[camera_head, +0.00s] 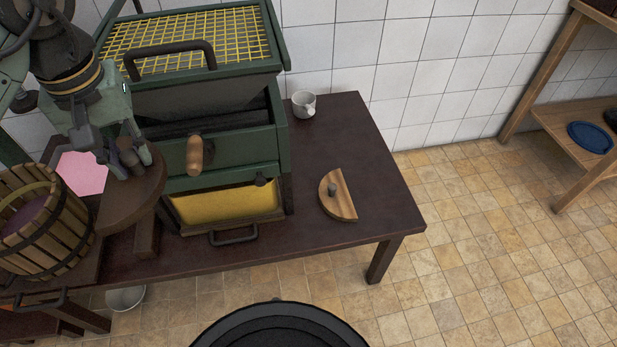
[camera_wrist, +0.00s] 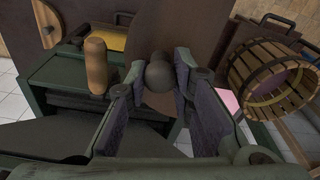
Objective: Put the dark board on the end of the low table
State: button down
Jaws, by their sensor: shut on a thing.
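The dark board (camera_head: 132,205) is a brown plate with a rounded edge and a dark knob. My gripper (camera_head: 128,165) is shut on its knob, which shows between the fingers in the wrist view (camera_wrist: 160,74). The board (camera_wrist: 185,25) hangs beside the slatted basket and in front of the green machine's left side. I cannot tell whether it touches anything below. The low table (camera_head: 375,165) is dark brown, and its right end has bare room around a pale half-round board (camera_head: 345,198) with a knob. Part of the dark board is hidden by my gripper.
The green machine (camera_head: 225,150) with a yellow grid and wooden handle (camera_head: 194,155) stands between my gripper and the table's right end. The slatted basket (camera_head: 45,225) is at left. A shelf (camera_head: 575,125) is at far right.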

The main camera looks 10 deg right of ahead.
aim_at(380, 190)
jog(key=l, duration=0.55)
jog(key=i+l+z, duration=0.2)
jog(key=l, duration=0.15)
jog(key=i+l+z, duration=0.2)
jog(key=l, duration=0.15)
jog(key=i+l+z, duration=0.2)
jog(key=l, duration=0.15)
jog(key=k, duration=0.1)
